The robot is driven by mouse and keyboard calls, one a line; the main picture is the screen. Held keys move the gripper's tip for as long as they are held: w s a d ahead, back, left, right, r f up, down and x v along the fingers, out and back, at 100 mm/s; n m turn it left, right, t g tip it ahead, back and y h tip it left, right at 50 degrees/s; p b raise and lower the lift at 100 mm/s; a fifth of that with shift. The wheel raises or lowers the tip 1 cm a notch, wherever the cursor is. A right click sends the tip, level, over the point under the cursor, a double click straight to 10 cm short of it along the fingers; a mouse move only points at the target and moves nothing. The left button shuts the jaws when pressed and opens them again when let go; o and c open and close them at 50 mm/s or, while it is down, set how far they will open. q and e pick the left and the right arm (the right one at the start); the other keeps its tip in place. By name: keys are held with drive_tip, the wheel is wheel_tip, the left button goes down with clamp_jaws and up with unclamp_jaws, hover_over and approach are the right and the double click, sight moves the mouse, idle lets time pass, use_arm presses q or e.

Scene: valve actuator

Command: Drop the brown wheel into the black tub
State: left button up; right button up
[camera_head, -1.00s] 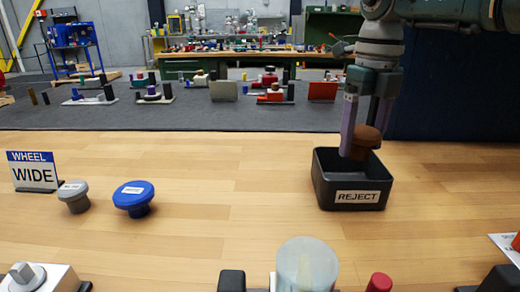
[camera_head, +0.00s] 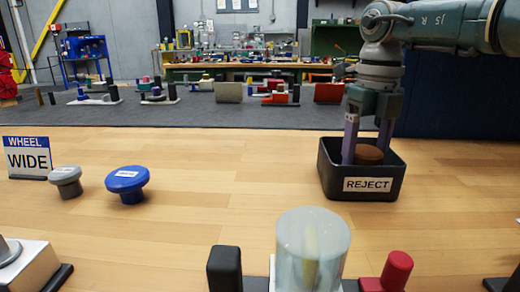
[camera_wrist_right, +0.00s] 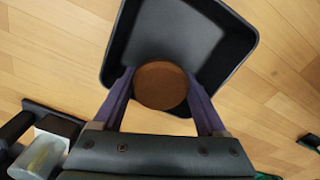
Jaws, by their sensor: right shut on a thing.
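The brown wheel (camera_head: 369,154) is between the fingers of my right gripper (camera_head: 368,152), which is shut on it. In the head view the wheel sits within the opening of the black tub (camera_head: 398,184), behind its front wall labelled REJECT. In the right wrist view the brown wheel (camera_wrist_right: 161,85) shows as a round disc between the two fingers, over the near part of the tub (camera_wrist_right: 240,50). The wheel's underside is hidden, so I cannot tell whether it touches the tub floor. My left gripper is not in view.
A blue wheel (camera_head: 127,181) and a grey wheel (camera_head: 66,182) stand left on the wooden table beside a WHEEL WIDE sign (camera_head: 28,160). A translucent cylinder (camera_head: 311,245) and a red knob (camera_head: 397,270) are at the front. The table between is clear.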

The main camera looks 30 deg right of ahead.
sight(366, 150)
drive_tip(key=shift+f, duration=0.5)
drive_tip(key=o, duration=1.5)
drive_tip(key=shift+r, duration=0.15)
drive_tip(key=shift+r, duration=0.3)
wheel_tip(366, 150, up, 12)
drive_tip(key=p, duration=0.1)
drive_tip(key=shift+r+p, duration=0.25)
drive_tip(key=shift+p, duration=0.05)
